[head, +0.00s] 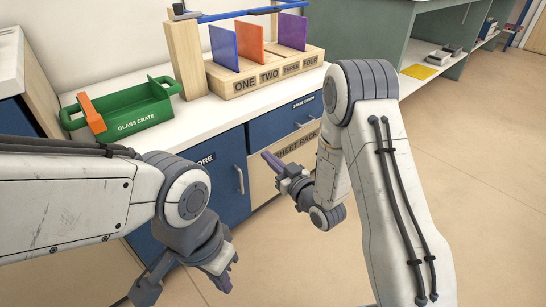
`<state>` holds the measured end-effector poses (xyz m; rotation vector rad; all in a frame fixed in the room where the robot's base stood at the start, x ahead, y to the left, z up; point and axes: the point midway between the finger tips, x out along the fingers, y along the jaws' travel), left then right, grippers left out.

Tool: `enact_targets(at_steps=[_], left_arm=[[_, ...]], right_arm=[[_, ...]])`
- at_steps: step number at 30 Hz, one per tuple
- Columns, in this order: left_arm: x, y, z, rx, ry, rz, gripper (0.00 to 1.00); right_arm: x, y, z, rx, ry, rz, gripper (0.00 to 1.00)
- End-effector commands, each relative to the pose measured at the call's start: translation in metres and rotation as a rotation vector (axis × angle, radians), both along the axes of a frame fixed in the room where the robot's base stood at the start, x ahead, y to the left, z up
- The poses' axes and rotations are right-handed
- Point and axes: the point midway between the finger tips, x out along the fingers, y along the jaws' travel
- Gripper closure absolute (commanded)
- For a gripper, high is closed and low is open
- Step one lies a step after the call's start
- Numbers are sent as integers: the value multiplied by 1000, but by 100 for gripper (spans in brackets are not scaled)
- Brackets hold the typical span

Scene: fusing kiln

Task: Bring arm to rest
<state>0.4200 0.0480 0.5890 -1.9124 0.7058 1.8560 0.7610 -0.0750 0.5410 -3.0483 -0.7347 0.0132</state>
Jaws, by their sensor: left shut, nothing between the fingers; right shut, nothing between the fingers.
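My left gripper (226,284) hangs low at the bottom of the head view, in front of the blue cabinet and over the floor. Its purple fingers are shut and hold nothing. My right gripper (270,160) is in front of the counter's drawer fronts, near the SHEET RACK label. Its purple fingers are shut and empty, pointing up and left. Both grippers appear clear of the objects on the counter.
A wooden rack (265,85) holds blue (223,48), orange (249,46) and purple (292,31) sheets upright. Open floor (480,150) lies right.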

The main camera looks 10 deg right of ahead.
Motion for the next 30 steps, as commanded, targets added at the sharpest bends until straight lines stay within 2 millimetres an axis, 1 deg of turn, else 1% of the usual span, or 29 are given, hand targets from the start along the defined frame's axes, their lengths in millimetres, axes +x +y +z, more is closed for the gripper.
enact_targets(at_steps=[1,4,9,11,15,17,19,23,26,29,30], left_arm=[[0,0,2,0,0,0,100],[0,0,3,0,0,0,100],[0,0,4,0,0,0,100],[0,0,5,1,1,0,100],[0,0,12,1,1,0,100],[0,0,16,1,1,0,100],[0,0,19,0,0,0,100],[0,0,26,0,0,0,100],[0,0,32,0,0,0,100],[0,0,37,0,0,0,100],[0,0,39,0,0,0,100]], right_arm=[[-4,-4,0,0,3,-2,100],[-10,-6,0,0,0,1,100],[-12,-4,1,-8,6,6,100],[-11,2,4,-28,25,12,100],[-11,23,10,-132,132,34,100],[-16,32,13,-190,201,40,100],[-24,41,17,-258,287,44,100],[-51,52,25,-366,453,43,100],[-82,56,34,-438,583,44,100],[-120,58,44,-500,717,52,100],[-137,58,49,-525,771,56,100]])
